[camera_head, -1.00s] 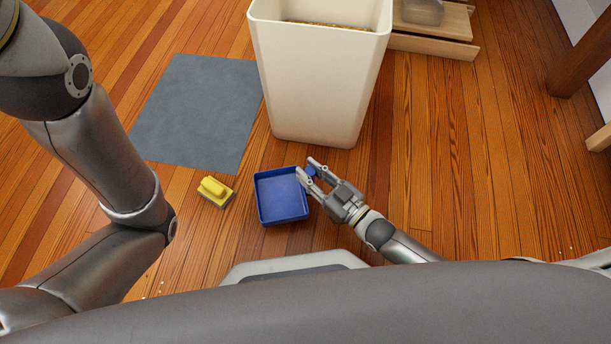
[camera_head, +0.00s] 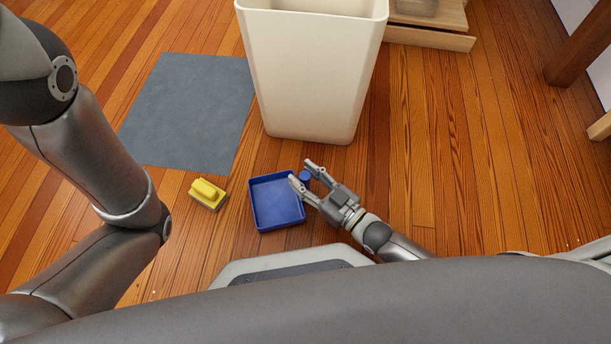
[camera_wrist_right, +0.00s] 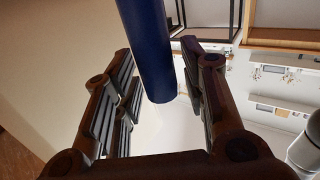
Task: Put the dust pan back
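The blue dust pan (camera_head: 277,203), a square shallow tray, is in the lower middle of the head view, just left of my right gripper. My right gripper (camera_head: 301,172) has its fingers apart, one on each side of the pan's blue handle (camera_head: 305,177). In the right wrist view the round blue handle (camera_wrist_right: 148,45) runs between the finger pads of the gripper (camera_wrist_right: 158,85), with gaps visible beside it. The head view does not show clearly whether the pan touches the floor. My left arm shows at the left; its gripper is out of view.
A tall cream bin (camera_head: 312,80) stands behind the pan. A yellow-topped brush or block (camera_head: 208,193) lies left of the pan. A grey mat (camera_head: 187,115) lies at the back left. A wooden shelf unit (camera_head: 430,38) is behind the bin.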

